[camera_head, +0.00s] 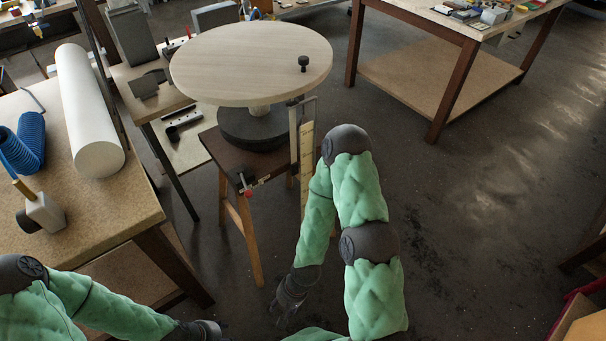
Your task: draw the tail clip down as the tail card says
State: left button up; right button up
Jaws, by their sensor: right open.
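A round pale wooden disc (250,58) with a black knob (304,63) sits on a dark round base (254,129) on a small brown stand (222,152). A narrow upright with a pale marked strip (306,148) stands at the stand's right side, partly behind my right arm. A small red-and-dark fitting (246,187) is at the stand's front edge. I cannot tell which part is the tail clip, and no tail card is readable. My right gripper (284,306) hangs open and empty, low in front of the stand. My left gripper (212,330) is at the bottom edge, its fingers unclear.
A workbench (100,225) at left carries a white roll (88,110), a blue coiled hose (24,143) and a small pale block tool (44,212). Another table (446,25) stands at the back right. The dark floor (480,190) at right is mostly clear.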

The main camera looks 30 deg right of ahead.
aim_at(294, 168)
jog(key=k+z, duration=0.15)
jog(key=z, duration=0.25)
jog(key=k+l+z, duration=0.1)
jog(key=z, duration=0.3)
jog(key=k+l, duration=0.05)
